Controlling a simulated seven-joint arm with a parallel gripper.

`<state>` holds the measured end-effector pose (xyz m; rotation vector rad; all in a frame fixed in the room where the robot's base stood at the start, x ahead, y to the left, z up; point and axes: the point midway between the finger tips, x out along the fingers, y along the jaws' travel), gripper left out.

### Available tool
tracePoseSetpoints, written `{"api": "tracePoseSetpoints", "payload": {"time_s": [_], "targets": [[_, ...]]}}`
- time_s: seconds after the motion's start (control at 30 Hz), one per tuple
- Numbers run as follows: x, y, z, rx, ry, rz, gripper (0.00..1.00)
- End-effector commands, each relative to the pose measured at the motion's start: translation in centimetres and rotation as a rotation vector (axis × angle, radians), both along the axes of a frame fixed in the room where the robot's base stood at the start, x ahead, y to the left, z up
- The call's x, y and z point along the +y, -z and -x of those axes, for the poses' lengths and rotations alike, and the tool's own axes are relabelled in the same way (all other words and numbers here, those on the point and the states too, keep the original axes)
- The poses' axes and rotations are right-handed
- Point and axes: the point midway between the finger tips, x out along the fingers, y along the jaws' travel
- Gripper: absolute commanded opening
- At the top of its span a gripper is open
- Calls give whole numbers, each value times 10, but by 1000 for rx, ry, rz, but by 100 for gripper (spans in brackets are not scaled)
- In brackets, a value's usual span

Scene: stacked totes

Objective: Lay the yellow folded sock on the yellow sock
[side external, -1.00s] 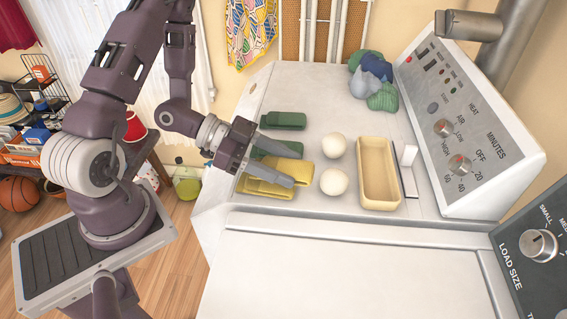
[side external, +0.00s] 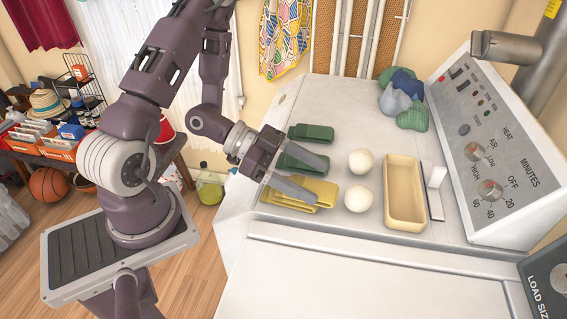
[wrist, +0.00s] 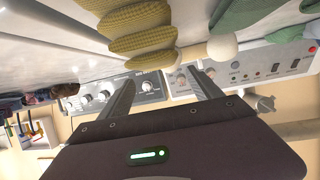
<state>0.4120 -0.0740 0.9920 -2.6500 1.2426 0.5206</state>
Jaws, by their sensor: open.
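The yellow folded sock (side external: 318,188) lies on the other yellow sock (side external: 276,198), near the front left of the white machine top. The two overlap as a stack, slightly offset. The wrist view shows their ribbed yellow layers (wrist: 138,30) pressed together, beyond my fingertips. My gripper (side external: 322,182) is open, with its fingers apart and nothing held between them. In the side view the lower finger passes in front of the yellow socks and hides part of them. The upper finger passes in front of a green sock (side external: 292,164).
Another green sock (side external: 312,132) lies behind. Two cream balls (side external: 361,161) (side external: 359,198) sit just right of the socks. Bundled socks (side external: 404,100) lie at the back.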

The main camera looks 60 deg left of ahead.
Motion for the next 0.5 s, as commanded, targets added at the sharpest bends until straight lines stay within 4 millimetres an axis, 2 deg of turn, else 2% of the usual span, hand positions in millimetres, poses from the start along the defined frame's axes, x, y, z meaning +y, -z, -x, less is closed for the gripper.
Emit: {"api": "tracePoseSetpoints", "payload": {"time_s": [0.17,0.5], "targets": [[14,-3,10,4,3,-4,74],[46,-22,34,0,-6,-1,74]]}}
